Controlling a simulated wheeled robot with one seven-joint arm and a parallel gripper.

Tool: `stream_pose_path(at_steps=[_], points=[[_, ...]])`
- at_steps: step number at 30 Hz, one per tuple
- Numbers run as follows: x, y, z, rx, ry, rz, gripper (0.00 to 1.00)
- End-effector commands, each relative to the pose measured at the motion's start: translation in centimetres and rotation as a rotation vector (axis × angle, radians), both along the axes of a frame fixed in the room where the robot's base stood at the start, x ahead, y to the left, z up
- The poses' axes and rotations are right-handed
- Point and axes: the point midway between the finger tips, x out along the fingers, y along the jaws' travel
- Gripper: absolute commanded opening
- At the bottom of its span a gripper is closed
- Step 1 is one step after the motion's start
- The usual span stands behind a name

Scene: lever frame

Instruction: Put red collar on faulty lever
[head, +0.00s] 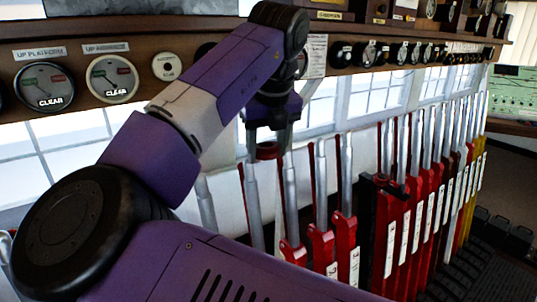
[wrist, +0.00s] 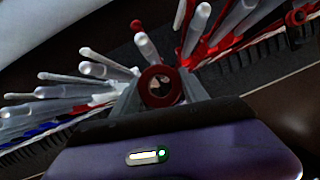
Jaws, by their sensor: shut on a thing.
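The red collar (wrist: 147,83) is a dark red ring between the two fingers of my gripper (wrist: 160,92) in the wrist view. In the head view the collar (head: 267,151) shows as a small red piece just under my gripper (head: 269,140), near the tops of the silver lever handles. My gripper is shut on the collar. The hole of the ring shows dark with pale specks, and no handle clearly passes through it. The nearest levers are a silver-handled one (head: 252,205) and another to its right (head: 290,200). Nothing seen marks which lever is faulty.
A row of red levers (head: 398,235) with silver handles runs right, ending in yellow ones (head: 470,190). A wooden shelf (head: 200,60) with round dials (head: 113,78) stands above and behind. Windows lie behind the levers. Handles crowd both sides of my gripper.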

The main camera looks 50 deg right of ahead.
Motion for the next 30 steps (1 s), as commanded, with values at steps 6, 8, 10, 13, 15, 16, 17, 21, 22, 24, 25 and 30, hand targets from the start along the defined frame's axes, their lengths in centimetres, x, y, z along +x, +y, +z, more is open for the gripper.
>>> stream_pose_path(at_steps=[6, 8, 10, 13, 15, 16, 17, 21, 22, 24, 25, 30], points=[[-0.3, 0.1, -0.1, 0.003, 0.017, -0.079, 0.16], [-0.3, 0.1, -0.1, 0.004, 0.022, -0.089, 0.16], [-0.1, 0.0, -0.2, 0.006, 0.026, -0.093, 0.16], [0.3, -0.1, -0.4, 0.007, 0.028, -0.094, 0.16], [0.8, -0.2, -0.5, 0.007, 0.029, -0.093, 0.16], [1.0, -0.3, -0.6, 0.007, 0.029, -0.092, 0.16], [1.3, -0.4, -0.7, 0.007, 0.029, -0.092, 0.16], [2.5, -0.7, -1.0, 0.007, 0.028, -0.091, 0.16], [2.7, -0.8, -1.0, 0.007, 0.028, -0.091, 0.16], [3.3, -1.0, -1.2, 0.007, 0.028, -0.092, 0.16], [3.6, -1.1, -1.3, 0.006, 0.028, -0.091, 0.16], [5.0, -1.4, -1.7, 0.007, 0.028, -0.09, 0.16]])
